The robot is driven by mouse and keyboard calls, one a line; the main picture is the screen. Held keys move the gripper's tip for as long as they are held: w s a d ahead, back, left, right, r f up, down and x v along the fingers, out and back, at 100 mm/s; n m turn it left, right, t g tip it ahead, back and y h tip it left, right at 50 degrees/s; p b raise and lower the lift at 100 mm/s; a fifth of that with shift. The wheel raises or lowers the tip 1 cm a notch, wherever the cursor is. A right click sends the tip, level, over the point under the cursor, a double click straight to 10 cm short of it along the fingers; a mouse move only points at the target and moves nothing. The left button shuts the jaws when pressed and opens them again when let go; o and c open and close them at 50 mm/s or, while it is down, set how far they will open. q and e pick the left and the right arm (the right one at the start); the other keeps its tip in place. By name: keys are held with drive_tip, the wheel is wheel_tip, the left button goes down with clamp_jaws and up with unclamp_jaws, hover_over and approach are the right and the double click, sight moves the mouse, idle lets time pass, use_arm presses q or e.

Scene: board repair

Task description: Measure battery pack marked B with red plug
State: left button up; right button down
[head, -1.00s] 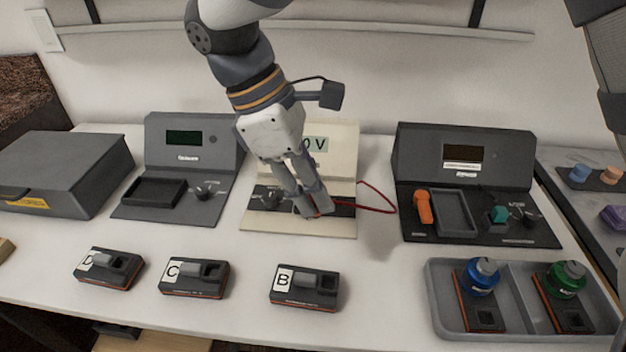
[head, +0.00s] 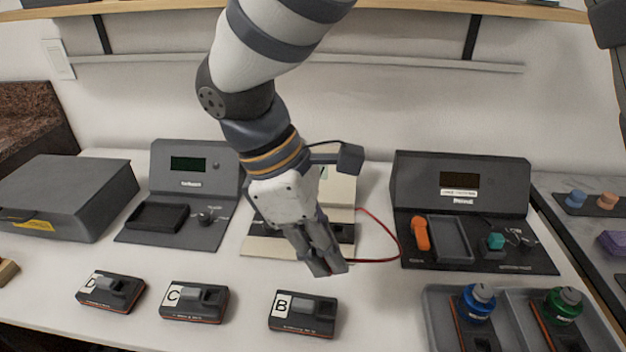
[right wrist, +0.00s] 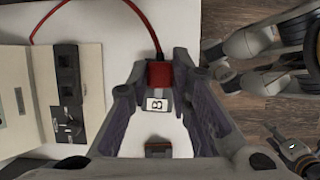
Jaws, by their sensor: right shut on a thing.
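My right gripper (head: 330,268) is shut on the red plug (right wrist: 159,74), whose red cable (head: 388,236) runs back to the cream meter (head: 262,246). The fingers hide the plug in the head view. The gripper is in the air in front of the meter, behind battery pack B (head: 303,314). Pack B lies on the white table; in the right wrist view its B label (right wrist: 157,103) shows beyond the plug, which hides part of the pack. The arm covers much of the meter and its display.
Packs C (head: 194,301) and D (head: 110,291) lie left of B. A dark device (head: 185,190) stands left of the meter, another (head: 462,180) right of it.

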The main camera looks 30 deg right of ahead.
drive_tip(key=shift+f, duration=3.3)
drive_tip(key=shift+f, duration=1.8)
idle(0.4)
drive_tip(key=c, duration=1.1)
unclamp_jaws()
drive_tip(key=shift+r, duration=0.15)
drive_tip(key=shift+r, duration=4.55)
